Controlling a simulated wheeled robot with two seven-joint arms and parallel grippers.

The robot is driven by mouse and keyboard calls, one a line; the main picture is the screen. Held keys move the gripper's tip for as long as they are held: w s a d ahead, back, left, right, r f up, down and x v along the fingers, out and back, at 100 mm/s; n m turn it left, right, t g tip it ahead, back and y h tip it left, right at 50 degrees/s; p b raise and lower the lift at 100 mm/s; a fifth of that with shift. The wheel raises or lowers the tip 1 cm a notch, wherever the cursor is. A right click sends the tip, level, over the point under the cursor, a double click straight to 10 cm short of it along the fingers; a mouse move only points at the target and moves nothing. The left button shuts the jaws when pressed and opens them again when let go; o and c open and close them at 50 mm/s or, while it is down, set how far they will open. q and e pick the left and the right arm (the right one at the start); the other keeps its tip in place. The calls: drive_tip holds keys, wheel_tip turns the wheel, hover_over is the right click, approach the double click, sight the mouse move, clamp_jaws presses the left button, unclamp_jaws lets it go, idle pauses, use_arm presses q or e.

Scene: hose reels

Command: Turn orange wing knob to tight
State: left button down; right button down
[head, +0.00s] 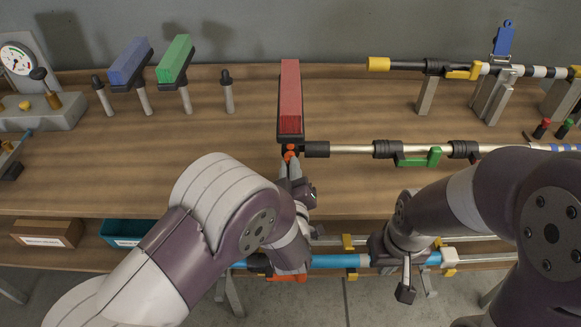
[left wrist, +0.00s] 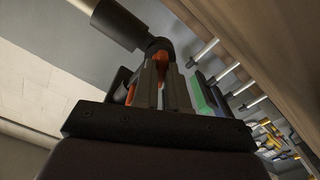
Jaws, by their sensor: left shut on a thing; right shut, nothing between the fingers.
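The orange wing knob (head: 289,152) sits at the near end of the black holder with the red block (head: 290,95), just left of a black rod end. My left gripper (head: 290,165) reaches it from the front and is shut on it, with its fingers touching the knob. In the left wrist view, orange (left wrist: 161,62) shows at the tips of my left gripper (left wrist: 163,75). The fingers hide most of the knob, so I cannot tell its angle. My right gripper (head: 405,292) is shut and empty, pointing down in front of the table's front edge.
A silver rod with a green handle (head: 420,157) runs right from the knob. A second rod with a yellow end (head: 378,64) stands behind it. Blue (head: 129,62) and green (head: 175,58) blocks stand left. A gauge (head: 17,59) is far left. A lower shelf holds bins and a blue tube (head: 340,261).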

use_arm(q)
drive_tip(key=m+p, duration=0.1)
drive_tip(key=m, duration=0.4)
drive_tip(key=shift+m, duration=0.4)
idle(0.4)
drive_tip(key=c, duration=1.2)
unclamp_jaws()
drive_tip(key=shift+o, duration=0.2)
drive_tip(key=s, duration=1.2)
drive_tip(key=shift+s, duration=0.35)
